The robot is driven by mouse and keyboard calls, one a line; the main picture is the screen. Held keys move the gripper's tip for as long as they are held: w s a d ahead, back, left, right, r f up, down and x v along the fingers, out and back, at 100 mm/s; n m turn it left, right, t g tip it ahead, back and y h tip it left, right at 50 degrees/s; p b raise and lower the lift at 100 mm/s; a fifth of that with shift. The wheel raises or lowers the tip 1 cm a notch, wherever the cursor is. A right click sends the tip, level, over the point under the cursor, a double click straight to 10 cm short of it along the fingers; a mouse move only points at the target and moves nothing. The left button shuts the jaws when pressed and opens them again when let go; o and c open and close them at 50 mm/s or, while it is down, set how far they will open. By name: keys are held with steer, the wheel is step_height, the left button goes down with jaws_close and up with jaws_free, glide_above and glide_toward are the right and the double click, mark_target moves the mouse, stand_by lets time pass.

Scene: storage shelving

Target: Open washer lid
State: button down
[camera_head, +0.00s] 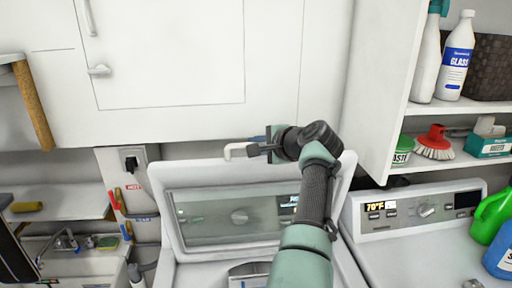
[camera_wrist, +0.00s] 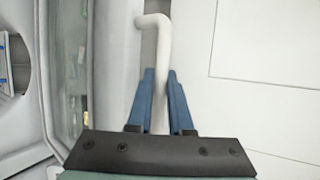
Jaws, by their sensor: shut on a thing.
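The washer (camera_head: 196,276) is at the bottom centre of the head view. Its lid (camera_head: 192,176), a white frame with a see-through window, stands raised and tilted up, with part of the tub opening showing below. The control panel shows through the window. My gripper (camera_head: 262,148) is at the lid's upper edge, shut on the white bent handle (camera_head: 238,150). In the wrist view the handle (camera_wrist: 154,22) runs between the two blue fingers (camera_wrist: 160,90). My arm hides the right part of the lid.
A white wall cabinet (camera_head: 180,60) is close behind and above my gripper. A second machine (camera_head: 400,250) stands right, with green and blue jugs (camera_head: 492,212) on it. An open shelf (camera_head: 455,108) with bottles is upper right. A sink (camera_head: 70,248) is lower left.

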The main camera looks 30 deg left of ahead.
steer(key=shift+w+a+f, duration=0.1)
steer(key=shift+w+a, duration=0.1)
steer(key=shift+w, duration=0.05)
steer(key=c, duration=1.1)
jaws_free()
steer(key=b+v, duration=0.5)
steer(key=v, duration=0.8)
